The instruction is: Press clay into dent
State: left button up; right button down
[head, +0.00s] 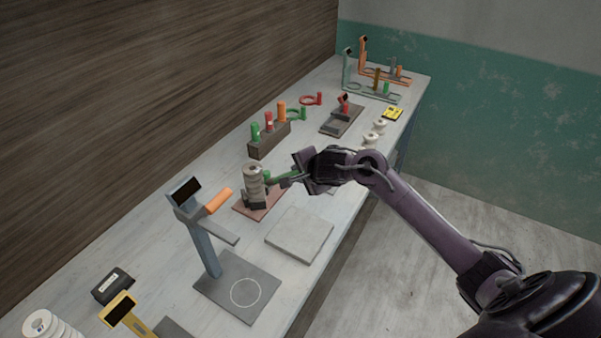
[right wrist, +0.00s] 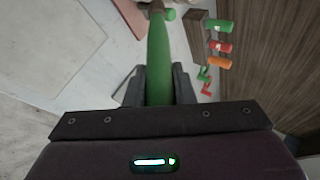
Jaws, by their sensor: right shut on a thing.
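My right gripper (head: 293,178) is shut on a long green handle (head: 281,176), which also runs up between the jaws in the right wrist view (right wrist: 159,65). The far end of the handle reaches a stack of pale grey rounded pieces (head: 253,178) on a dark base. The stack stands upright on a reddish-brown board (head: 244,208). I cannot tell whether the handle joins or only touches it. A flat pale grey slab (head: 300,234) lies in front of the board. I cannot make out clay or a dent for certain. My left gripper is not in view.
A blue-grey stand (head: 203,245) with a screen and orange handle is at the near left. A block (head: 268,140) holding green, red and orange handles stands behind the stack. A dark tray (head: 341,121), pale spools (head: 371,138) and more stands are farther back. The slab's top is clear.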

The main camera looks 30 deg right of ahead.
jog(key=shift+a, duration=0.1)
dwell(0.3)
jog(key=shift+w+f, duration=0.1)
jog(key=shift+f, duration=0.05)
jog(key=shift+w+a+f, duration=0.2)
jog(key=shift+w+f, duration=0.05)
jog(key=shift+f, duration=0.25)
dwell(0.6)
jog(key=shift+w+a, duration=0.15)
jog(key=shift+w, duration=0.15)
dwell(1.1)
